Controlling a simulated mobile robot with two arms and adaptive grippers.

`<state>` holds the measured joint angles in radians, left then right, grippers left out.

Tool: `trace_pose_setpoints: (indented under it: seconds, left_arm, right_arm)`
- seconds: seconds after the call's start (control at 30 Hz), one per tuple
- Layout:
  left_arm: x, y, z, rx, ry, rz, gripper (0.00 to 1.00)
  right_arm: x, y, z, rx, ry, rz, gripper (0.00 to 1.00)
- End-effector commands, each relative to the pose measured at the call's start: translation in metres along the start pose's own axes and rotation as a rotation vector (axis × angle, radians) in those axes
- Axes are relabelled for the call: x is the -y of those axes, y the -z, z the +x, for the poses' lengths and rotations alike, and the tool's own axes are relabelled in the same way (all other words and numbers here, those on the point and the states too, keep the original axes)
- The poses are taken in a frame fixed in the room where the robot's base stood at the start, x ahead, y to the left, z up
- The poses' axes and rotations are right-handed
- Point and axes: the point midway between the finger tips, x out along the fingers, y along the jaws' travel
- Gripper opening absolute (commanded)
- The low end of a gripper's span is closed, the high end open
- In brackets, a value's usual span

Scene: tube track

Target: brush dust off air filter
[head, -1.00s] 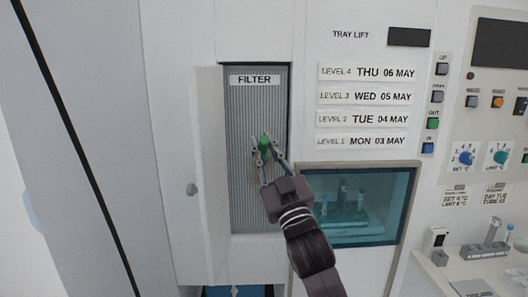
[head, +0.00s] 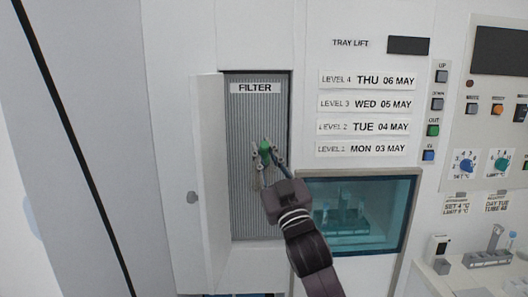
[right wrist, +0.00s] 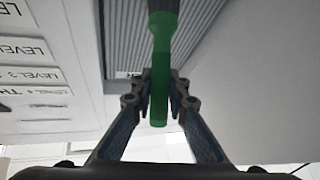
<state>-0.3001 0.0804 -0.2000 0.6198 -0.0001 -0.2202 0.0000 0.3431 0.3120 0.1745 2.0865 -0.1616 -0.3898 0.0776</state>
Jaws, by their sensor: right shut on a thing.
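The grey ribbed air filter (head: 242,180) stands upright in an open wall recess under the FILTER label in the head view. It also shows at the top of the right wrist view (right wrist: 220,30). My right gripper (head: 268,158) is in front of the filter, about mid-height. It is shut on the green handle of the brush (right wrist: 160,70), which also shows in the head view (head: 264,148). The handle points toward the filter, with a dark part at its far end. The bristles are hidden, so I cannot tell whether they touch the filter. No dust can be made out. My left gripper is out of view.
The white filter door (head: 208,180) stands open at the left of the recess. To the right are the level labels, a tray lift window (head: 350,215) and a control panel with buttons (head: 433,130). A shelf with small items (head: 488,258) is at lower right.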

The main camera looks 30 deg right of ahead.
Motion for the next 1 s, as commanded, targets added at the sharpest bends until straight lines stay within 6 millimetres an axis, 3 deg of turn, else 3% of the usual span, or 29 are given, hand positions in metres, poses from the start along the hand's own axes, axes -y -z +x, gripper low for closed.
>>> trace_pose_setpoints:
  seconds: [0.4, 1.0]
  left_arm:
    - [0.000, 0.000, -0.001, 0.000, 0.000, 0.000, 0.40]
    - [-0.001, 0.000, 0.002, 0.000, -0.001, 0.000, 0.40]
  right_arm:
    - [-0.002, -0.004, 0.007, -0.001, 0.000, 0.000, 0.00]
    - [-0.018, -0.012, -0.002, -0.001, 0.000, 0.000, 0.00]
